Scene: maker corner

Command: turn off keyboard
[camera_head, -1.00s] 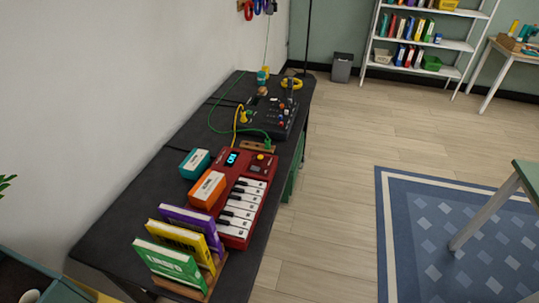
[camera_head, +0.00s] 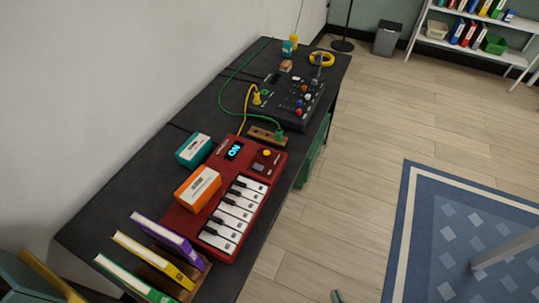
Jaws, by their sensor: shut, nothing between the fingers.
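The red keyboard (camera_head: 228,205) lies on the dark bench, with white and black keys along its right side. Its small display (camera_head: 234,151) is lit with cyan letters that seem to read "ON". At its far end are a yellow round knob (camera_head: 267,152) and a small dark grey square button (camera_head: 259,167). An orange and white box (camera_head: 198,188) sits against or on its left edge and hides part of it. My gripper is not seen in this view.
The bench (camera_head: 110,215) runs along the white wall. A teal box (camera_head: 194,150), several upright books (camera_head: 160,245), a black mixer (camera_head: 290,100) and green and yellow cables surround the keyboard. Open floor lies right of the bench; a small greenish thing (camera_head: 337,296) at the bottom edge is unclear.

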